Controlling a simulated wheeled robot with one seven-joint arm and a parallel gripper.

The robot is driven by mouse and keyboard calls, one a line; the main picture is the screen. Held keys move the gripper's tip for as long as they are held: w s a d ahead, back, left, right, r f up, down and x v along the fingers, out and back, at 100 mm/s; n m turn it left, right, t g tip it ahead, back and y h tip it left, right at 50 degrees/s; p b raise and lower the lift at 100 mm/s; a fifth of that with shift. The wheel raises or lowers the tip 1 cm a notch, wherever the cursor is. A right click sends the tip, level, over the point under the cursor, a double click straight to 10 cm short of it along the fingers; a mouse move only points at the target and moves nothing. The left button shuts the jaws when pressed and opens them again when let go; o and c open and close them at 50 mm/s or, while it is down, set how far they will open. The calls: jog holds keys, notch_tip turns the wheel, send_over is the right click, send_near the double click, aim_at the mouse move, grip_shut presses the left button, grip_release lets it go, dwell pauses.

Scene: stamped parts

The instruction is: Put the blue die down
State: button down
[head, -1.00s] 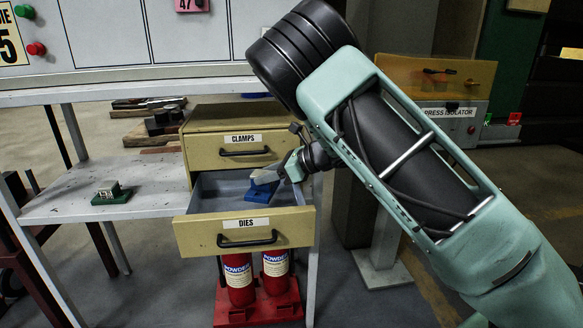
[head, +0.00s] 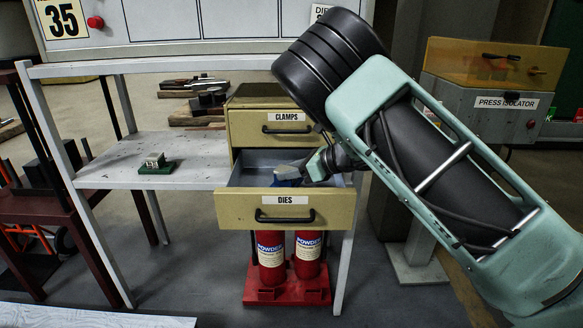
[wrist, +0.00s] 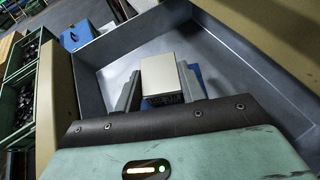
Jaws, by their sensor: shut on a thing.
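The blue die (head: 285,174) has a pale grey block on a blue base. It is inside the open drawer labelled DIES (head: 232,207), just behind the drawer front, which hides its lower part in the head view. My gripper (head: 303,173) reaches in from the right and is shut on the die. In the wrist view my gripper (wrist: 160,92) has a finger on each side of the die's pale block (wrist: 160,75), with blue showing beside it. I cannot tell whether the base touches the drawer floor.
A die with a green base (head: 156,168) stands on the white shelf (head: 195,170) left of the drawer. The CLAMPS drawer (head: 283,130) above is shut. Red extinguishers (head: 270,255) stand below. The PRESS ISOLATOR box (head: 490,115) is at the right. The drawer floor around the die looks clear.

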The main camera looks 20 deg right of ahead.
jog(key=shift+f+b, duration=0.3)
jog(key=shift+f, duration=0.6)
jog(key=shift+f, duration=0.15)
jog(key=c, duration=0.8)
grip_release()
jog(key=shift+f, duration=0.1)
jog(key=shift+c, duration=0.2)
jog(key=shift+s+r, duration=0.1)
jog(key=shift+r, duration=0.1)
jog(key=v, duration=1.1)
jog(key=shift+s+d+p, duration=0.2)
jog(key=shift+d+p, duration=0.2)
jog(key=shift+p, duration=0.05)
